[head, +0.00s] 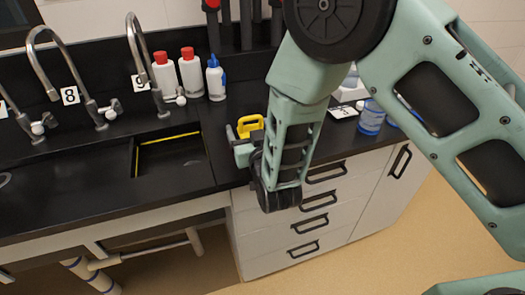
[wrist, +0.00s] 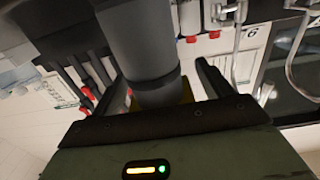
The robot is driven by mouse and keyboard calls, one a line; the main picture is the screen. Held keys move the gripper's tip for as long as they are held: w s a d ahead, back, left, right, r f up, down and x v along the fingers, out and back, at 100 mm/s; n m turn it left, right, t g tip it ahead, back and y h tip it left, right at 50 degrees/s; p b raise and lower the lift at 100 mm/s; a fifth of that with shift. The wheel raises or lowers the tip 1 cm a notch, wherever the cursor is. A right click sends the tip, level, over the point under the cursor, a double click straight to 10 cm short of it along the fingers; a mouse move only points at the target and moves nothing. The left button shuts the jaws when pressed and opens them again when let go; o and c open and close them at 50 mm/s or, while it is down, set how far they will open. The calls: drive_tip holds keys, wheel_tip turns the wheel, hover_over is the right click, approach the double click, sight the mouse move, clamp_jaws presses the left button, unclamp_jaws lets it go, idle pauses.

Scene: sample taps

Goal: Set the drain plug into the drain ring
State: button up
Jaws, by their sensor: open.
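A yellow piece (head: 250,125) with an opening in it shows at the counter's edge right of the sink; it may be the drain plug's grip, but I cannot be sure. My gripper (head: 240,145) is beside it, partly hidden by my own arm. In the wrist view my gripper (wrist: 160,80) is open, with a dark finger on each side. A grey cylinder (wrist: 145,45) shows between the fingers, with a little yellow (wrist: 188,92) at its lower end. I cannot tell whether the fingers touch it. I cannot make out the drain ring in either view.
The black sink (head: 165,165), with a yellow line along its edge, lies left of my gripper. Curved taps (head: 140,50) stand behind it. White bottles with red caps (head: 190,73) and a blue-topped bottle (head: 215,78) stand at the back. A blue jar (head: 371,118) is at right.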

drive_tip(key=b+v, duration=0.1)
drive_tip(key=v, duration=0.1)
drive_tip(key=f+b+v, duration=0.1)
drive_tip(key=b+v, duration=0.1)
drive_tip(key=v, duration=0.1)
drive_tip(key=shift+s+d, duration=0.15)
drive_tip(key=shift+d, duration=0.1)
drive_tip(key=v, duration=1.2)
drive_tip(key=shift+r, duration=0.25)
